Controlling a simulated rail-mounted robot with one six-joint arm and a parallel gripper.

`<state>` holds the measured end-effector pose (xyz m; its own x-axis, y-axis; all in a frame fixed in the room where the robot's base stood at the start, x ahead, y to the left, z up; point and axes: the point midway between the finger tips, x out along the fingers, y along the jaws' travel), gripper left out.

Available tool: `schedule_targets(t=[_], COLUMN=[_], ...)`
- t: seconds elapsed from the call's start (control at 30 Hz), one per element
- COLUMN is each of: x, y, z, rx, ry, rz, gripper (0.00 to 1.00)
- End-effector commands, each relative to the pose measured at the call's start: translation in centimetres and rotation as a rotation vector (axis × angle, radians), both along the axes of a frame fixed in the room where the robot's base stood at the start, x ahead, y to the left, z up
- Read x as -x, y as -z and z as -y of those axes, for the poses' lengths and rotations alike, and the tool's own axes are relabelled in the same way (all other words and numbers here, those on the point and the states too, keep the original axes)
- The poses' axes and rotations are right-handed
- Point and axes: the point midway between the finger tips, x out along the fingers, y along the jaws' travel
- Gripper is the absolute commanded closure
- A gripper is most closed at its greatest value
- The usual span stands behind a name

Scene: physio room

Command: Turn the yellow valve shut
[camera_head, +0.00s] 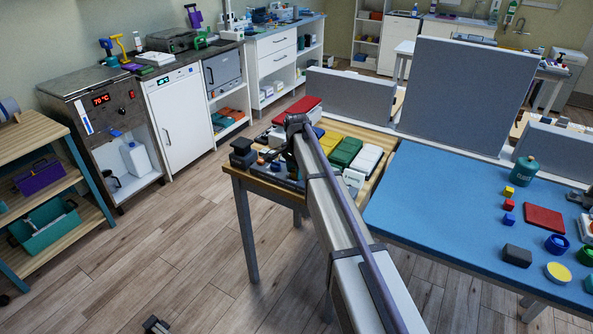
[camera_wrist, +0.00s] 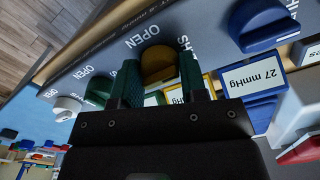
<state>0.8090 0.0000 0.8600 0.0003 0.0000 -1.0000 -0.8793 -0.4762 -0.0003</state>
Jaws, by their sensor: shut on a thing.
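The yellow valve (camera_wrist: 158,62) is a round knob on a grey panel (camera_wrist: 130,45) in the wrist view. The word OPEN is printed to its left and a partly covered SHUT to its right. My gripper (camera_wrist: 160,72) is shut on the yellow valve, with one dark green finger on each side of it. A yellow-framed gauge below the valve is mostly hidden by my gripper. In the head view my arm covers most of the panel, and the yellow valve cannot be made out.
A blue valve (camera_wrist: 262,22) stands right of the yellow one, above a blue gauge (camera_wrist: 252,78) reading 27 mmHg. A green valve (camera_wrist: 98,90) and a white valve (camera_wrist: 66,106) lie to the left. Coloured boxes (camera_head: 343,152) stand behind the panel. A blue-topped table (camera_head: 440,200) is at right.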

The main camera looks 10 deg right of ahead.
Motion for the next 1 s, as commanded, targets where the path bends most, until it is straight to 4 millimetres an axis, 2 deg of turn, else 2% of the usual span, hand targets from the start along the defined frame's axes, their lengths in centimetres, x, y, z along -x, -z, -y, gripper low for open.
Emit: schedule_targets(t=[0.63,0.67,0.9,1.0], x=[0.05,0.05,0.03,0.02], y=[0.02,0.02,0.01,0.01], z=[0.01,0.01,0.01,0.0], rx=[0.0,0.0,0.0,0.0], ry=[0.061,0.06,0.06,0.059], rz=[-0.001,-0.001,-0.001,0.0], gripper=[0.84,0.59,0.37,0.35])
